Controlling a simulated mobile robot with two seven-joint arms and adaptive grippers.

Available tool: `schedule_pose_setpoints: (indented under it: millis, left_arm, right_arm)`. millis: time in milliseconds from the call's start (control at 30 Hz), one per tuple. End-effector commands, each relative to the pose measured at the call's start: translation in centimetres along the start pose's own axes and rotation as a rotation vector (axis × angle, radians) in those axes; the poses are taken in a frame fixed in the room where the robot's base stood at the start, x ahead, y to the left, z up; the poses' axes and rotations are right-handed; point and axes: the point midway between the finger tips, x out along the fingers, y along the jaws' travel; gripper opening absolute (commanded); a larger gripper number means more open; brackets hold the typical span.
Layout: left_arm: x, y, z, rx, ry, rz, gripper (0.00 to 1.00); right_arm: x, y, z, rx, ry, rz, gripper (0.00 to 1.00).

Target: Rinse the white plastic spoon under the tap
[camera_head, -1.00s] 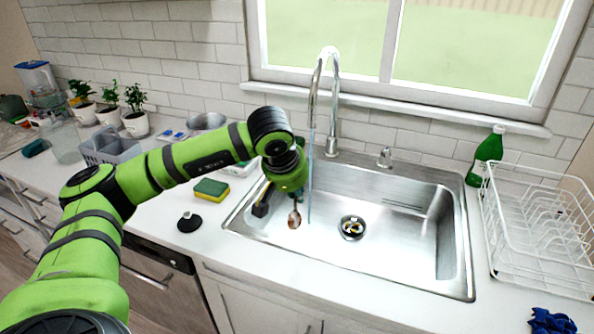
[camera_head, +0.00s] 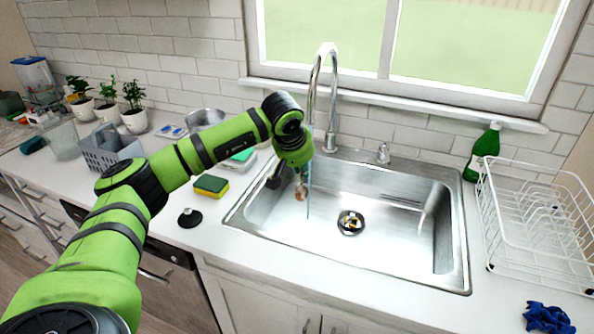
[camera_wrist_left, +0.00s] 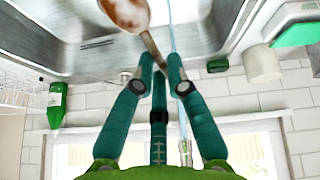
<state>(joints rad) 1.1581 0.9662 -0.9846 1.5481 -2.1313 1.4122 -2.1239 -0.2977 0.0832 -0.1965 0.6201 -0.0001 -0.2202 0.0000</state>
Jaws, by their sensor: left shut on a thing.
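The spoon (camera_head: 300,191) hangs bowl down over the sink, just left of the thin water stream (camera_head: 309,192). In the left wrist view the spoon's whitish bowl (camera_wrist_left: 127,12) carries red-brown stains, and its handle runs between my fingertips. My left gripper (camera_head: 289,178) is shut on the handle; its teal fingers also show in the left wrist view (camera_wrist_left: 159,70). There the stream (camera_wrist_left: 172,35) passes beside the bowl, with a gap in the picture. The tap (camera_head: 333,95) arches over the sink (camera_head: 390,258) and is running. My right gripper is not in view.
A yellow-green sponge (camera_head: 211,186) and a black stopper (camera_head: 190,218) lie on the counter left of the sink. A green bottle (camera_head: 482,152) and a white dish rack (camera_head: 540,245) stand at the right. A blue cloth (camera_head: 549,319) lies front right. The sink's right side is clear.

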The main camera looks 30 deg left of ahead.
Motion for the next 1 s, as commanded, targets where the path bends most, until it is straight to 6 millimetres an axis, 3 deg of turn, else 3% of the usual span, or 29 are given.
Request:
schedule_pose_setpoints:
  millis: [600, 1000]
  left_arm:
    - [3.7, 1.5, -4.2, -0.002, -0.001, 0.001, 0.05]
    - [4.2, 1.7, -4.8, 0.000, 0.000, 0.001, 0.05]
  right_arm:
    - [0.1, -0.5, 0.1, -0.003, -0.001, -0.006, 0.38]
    - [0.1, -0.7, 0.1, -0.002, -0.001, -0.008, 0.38]
